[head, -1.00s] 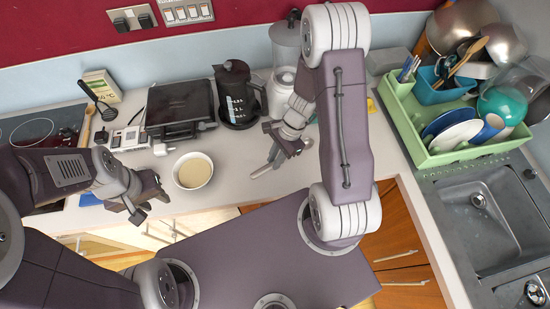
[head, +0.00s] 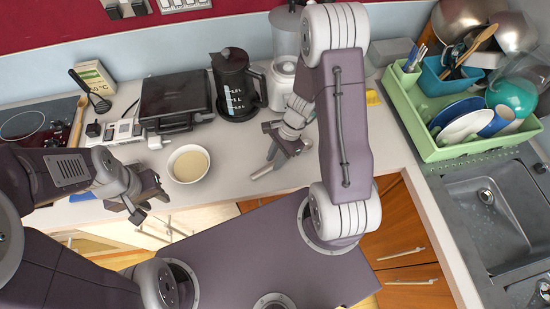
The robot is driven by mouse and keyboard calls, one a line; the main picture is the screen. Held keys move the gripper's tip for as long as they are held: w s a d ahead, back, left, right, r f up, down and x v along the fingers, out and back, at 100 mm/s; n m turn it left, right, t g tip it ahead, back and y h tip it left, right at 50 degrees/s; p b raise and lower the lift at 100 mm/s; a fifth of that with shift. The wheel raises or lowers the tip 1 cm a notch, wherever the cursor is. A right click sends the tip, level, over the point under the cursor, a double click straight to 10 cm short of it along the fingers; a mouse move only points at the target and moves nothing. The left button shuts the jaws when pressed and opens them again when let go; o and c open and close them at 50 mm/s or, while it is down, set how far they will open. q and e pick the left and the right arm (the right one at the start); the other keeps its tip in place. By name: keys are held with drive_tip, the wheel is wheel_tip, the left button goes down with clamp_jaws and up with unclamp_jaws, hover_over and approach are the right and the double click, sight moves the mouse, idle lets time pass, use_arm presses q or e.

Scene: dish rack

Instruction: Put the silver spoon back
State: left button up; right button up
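A slim silvery piece (head: 262,172), which looks like the silver spoon, shows at the counter's front beside my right gripper (head: 280,152). I cannot tell whether it lies on the counter or is between the fingers. My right gripper points down over the counter, partly hidden by its own arm, and its opening is unclear. My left gripper (head: 148,203) is over the counter's front edge at the left, with a gap between its fingers and nothing seen in it. A green dish rack (head: 440,152) stands at the right, with a blue utensil holder (head: 438,85) in it.
A white bowl (head: 188,164) with pale contents sits between my grippers. A coffee pot (head: 236,85), a blender (head: 283,85) and a black grill (head: 175,100) stand behind. Plates (head: 465,127) and a teal bowl (head: 513,97) fill the rack. A sink (head: 490,215) lies in front of it.

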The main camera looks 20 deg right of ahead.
idle(0.3)
drive_tip(key=o, duration=0.6)
drive_tip(key=shift+c, duration=0.2)
drive_tip(key=p+v, duration=0.1)
drive_tip(key=v, duration=0.8)
